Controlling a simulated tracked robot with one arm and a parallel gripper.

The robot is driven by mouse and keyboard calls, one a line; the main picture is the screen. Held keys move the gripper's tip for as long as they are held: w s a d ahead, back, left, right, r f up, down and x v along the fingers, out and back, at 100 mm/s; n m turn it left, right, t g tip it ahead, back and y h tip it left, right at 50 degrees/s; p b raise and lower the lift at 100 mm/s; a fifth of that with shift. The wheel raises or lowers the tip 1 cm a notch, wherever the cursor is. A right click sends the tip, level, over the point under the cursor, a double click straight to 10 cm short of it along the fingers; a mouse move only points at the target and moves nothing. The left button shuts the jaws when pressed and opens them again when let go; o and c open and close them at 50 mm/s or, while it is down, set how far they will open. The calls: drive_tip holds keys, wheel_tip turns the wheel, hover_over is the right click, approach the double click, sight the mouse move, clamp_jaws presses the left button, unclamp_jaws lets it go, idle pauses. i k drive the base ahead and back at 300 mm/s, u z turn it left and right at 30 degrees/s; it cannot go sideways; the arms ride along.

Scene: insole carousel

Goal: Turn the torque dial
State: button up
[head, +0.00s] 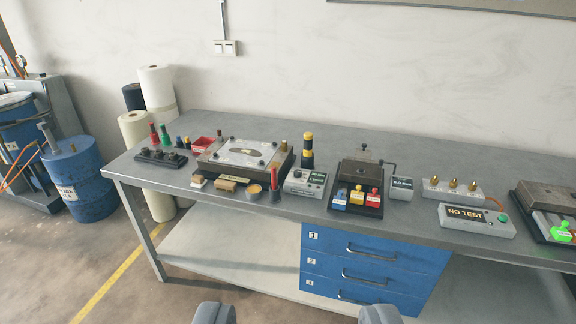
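My gripper (296,314) shows at the bottom edge as two grey fingertips set wide apart, open and with nothing between them. It is in front of the workbench (285,221) and touches nothing on it. A grey box (305,182) with a small green-tinted panel stands near the bench's front edge, left of centre. A smaller grey box (401,189) with a dark label stands right of centre. The markings are too small to read, and I cannot tell which part is the torque dial.
A fixture plate (241,152), a tray of coloured blocks (343,206) and a "NO TEST" box (475,220) crowd the bench. Blue drawers (374,262) are below. A blue drum (74,178) and rolls (158,88) stand left. The floor at front left is clear.

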sight(297, 173)
drive_tip(key=z, duration=0.15)
drive_tip(key=i, duration=1.95)
drive_tip(key=z, duration=0.3)
